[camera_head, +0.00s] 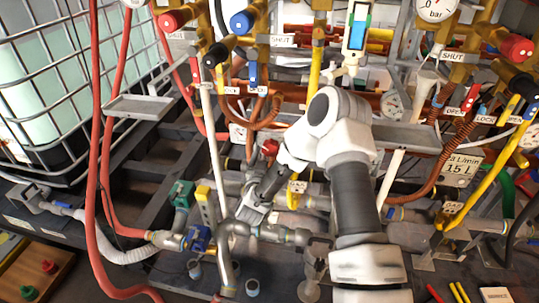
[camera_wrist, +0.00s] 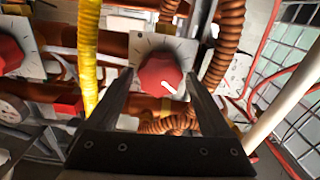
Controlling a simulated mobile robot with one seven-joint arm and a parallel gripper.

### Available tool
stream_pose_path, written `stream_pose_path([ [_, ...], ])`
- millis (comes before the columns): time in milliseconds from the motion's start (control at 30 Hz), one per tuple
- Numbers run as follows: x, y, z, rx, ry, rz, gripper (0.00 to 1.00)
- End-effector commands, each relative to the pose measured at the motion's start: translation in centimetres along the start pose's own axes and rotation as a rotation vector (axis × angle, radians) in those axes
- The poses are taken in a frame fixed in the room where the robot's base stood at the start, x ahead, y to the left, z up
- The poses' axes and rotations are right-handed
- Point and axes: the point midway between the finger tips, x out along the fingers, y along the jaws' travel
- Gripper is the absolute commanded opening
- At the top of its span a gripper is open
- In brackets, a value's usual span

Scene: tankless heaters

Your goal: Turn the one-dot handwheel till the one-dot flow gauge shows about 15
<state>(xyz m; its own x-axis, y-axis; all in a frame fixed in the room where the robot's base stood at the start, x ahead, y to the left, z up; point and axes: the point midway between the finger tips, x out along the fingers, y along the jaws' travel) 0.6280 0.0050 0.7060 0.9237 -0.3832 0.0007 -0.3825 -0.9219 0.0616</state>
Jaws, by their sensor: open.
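In the wrist view, a red handwheel (camera_wrist: 160,75) with a white pointer mark sits in front of a pale plate (camera_wrist: 150,45) with dark tick marks. My gripper (camera_wrist: 158,82) is open, with one black finger on each side of this handwheel. I cannot tell whether the fingers touch it. A second red handwheel (camera_wrist: 10,52) shows at the left edge. In the head view, a small red knob (camera_head: 269,147) shows beside my arm. Several round gauges show, such as one gauge (camera_head: 394,105) at centre right. Dot marks and needle readings are too small to read.
Yellow pipe (camera_wrist: 88,60) and brown coiled hoses (camera_wrist: 228,45) run close to the handwheel. In the head view, red hoses (camera_head: 95,150) hang at left beside a caged tank (camera_head: 60,70). A grey shelf (camera_head: 140,107) juts out.

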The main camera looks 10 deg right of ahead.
Motion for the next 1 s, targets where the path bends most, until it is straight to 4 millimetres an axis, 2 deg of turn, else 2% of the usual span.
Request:
stream_pose_path([
  [133, 0.88, -0.02, 0.03, -0.001, 0.0, -0.001, 0.83],
  [400, 1.01, -0.01, -0.02, -0.001, -0.001, -0.001, 0.83],
  [467, 1.0, -0.01, -0.02, -0.001, -0.001, -0.001, 0.74],
  [800, 0.97, -0.01, 0.0, -0.001, -0.001, -0.001, 0.15],
  [1000, 0.97, -0.01, -0.03, -0.016, 0.0, -0.001, 0.15],
])
